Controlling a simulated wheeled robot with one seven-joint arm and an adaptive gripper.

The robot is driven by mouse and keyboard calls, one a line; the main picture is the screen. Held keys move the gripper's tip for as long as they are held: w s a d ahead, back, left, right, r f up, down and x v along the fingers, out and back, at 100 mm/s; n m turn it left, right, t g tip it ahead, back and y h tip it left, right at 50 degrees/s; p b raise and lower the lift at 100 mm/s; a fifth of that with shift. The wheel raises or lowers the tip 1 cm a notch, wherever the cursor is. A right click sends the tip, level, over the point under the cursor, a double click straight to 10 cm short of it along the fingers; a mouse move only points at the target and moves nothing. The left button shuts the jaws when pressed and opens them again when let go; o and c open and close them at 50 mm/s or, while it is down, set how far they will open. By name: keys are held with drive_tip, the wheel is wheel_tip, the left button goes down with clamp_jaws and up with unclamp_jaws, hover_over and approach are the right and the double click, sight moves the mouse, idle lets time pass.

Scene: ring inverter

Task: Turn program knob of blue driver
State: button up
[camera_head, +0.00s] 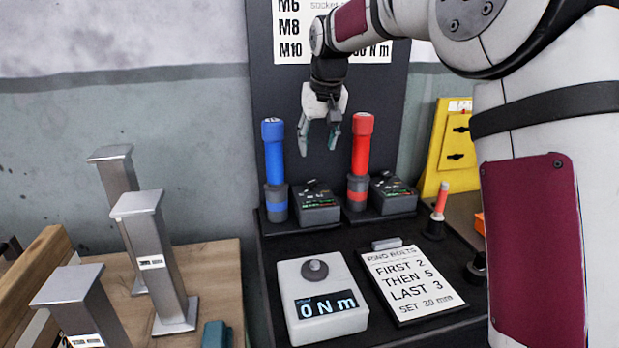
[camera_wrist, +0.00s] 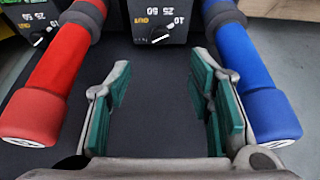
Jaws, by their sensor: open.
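The blue driver (camera_head: 274,160) stands upright in the rack in the head view and fills the right side of the wrist view (camera_wrist: 245,60). A dark control box (camera_head: 317,207) stands between it and the red driver. Its program knob (camera_wrist: 158,34) has a white pointer and shows at the top middle of the wrist view, with the markings 10, 25 and 50 around it upside down. My gripper (camera_head: 318,147) is open and empty, pointing down between the two drivers, above and apart from the box. Its green-padded fingers (camera_wrist: 158,85) flank the middle of the wrist view.
The red driver (camera_head: 361,150) stands right of my gripper, with another control box (camera_head: 393,196) beside it. In front lie a display unit (camera_head: 322,275) reading "0 N m" and an instruction card (camera_head: 411,283). Metal posts (camera_head: 155,260) stand on the left; a yellow panel (camera_head: 449,150) stands behind right.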

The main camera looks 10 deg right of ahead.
sight(312, 182)
drive_tip(key=b+x, duration=0.2)
drive_tip(key=x, duration=1)
drive_tip(key=shift+f, duration=0.4)
clamp_jaws()
